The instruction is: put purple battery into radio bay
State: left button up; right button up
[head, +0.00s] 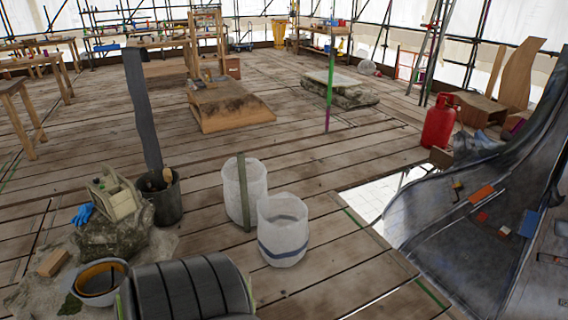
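I cannot make out a purple battery in the head view. A radio with a bay is not clearly recognisable. A beige boxy object (117,199) sits on a grey-green lump at the left, and I cannot tell what it is. Neither of my grippers is in view.
Two whitish buckets (283,238) stand on the plank floor (330,175) at centre. A dark bucket (166,205) holds tools at the left. A red gas cylinder (439,122) stands at the right, near a floor opening (385,196). The middle planks are mostly clear.

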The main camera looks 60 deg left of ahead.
aim_at(118, 200)
jog(key=i+u, duration=0.25)
jog(key=i, duration=0.15)
jog(key=i+l+u, duration=0.4)
jog(key=i+u, duration=0.15)
jog(key=i, duration=0.2)
jog(key=i+j+u, duration=0.1)
jog(key=u, duration=0.35)
jog(key=i+u, duration=0.25)
jog(key=u, duration=0.2)
jog(key=i+u, duration=0.2)
jog(key=u, duration=0.3)
jog(key=i+l+u, duration=0.15)
jog(key=u, duration=0.3)
